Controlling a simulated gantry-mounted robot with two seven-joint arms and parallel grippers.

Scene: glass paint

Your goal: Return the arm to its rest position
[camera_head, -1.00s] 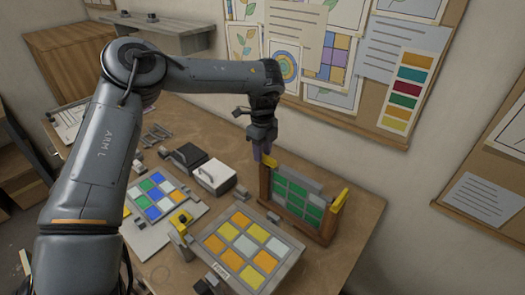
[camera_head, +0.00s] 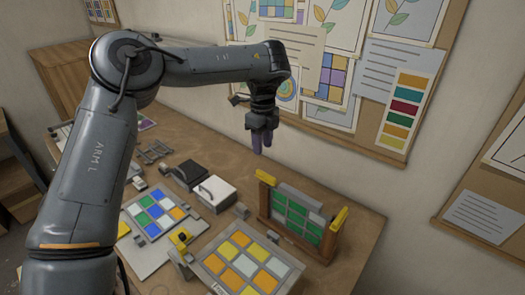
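My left arm (camera_head: 92,165) comes in from the left and reaches across above the table. My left gripper (camera_head: 262,143) hangs fingers-down in the air, above and left of the wooden rack (camera_head: 331,244). The rack stands upright, clear of the gripper, and holds a panel of green and pale tiles (camera_head: 297,214). My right gripper is not in view.
A tray with yellow, orange and white tiles (camera_head: 243,259) lies in front of the rack. A board with blue, green and white tiles (camera_head: 156,210) lies to its left. A white box (camera_head: 213,193) and a dark box (camera_head: 188,173) stand behind. The pinboard wall (camera_head: 330,130) rises behind the gripper.

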